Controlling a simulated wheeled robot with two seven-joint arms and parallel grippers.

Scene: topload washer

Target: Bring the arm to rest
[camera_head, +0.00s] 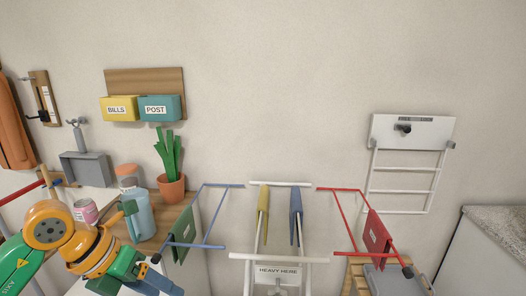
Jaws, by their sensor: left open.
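My left arm comes in from the lower left, in green and orange. I see nothing held between the fingers. My right gripper is not in view.
A pink can (86,211) and a potted plant (171,188) stand near the gripper. A drying rack with blue (198,244) and red (338,213) wings and hanging cloths fills the lower middle. A folded white wall rack (410,133) hangs at right. The upper middle is clear.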

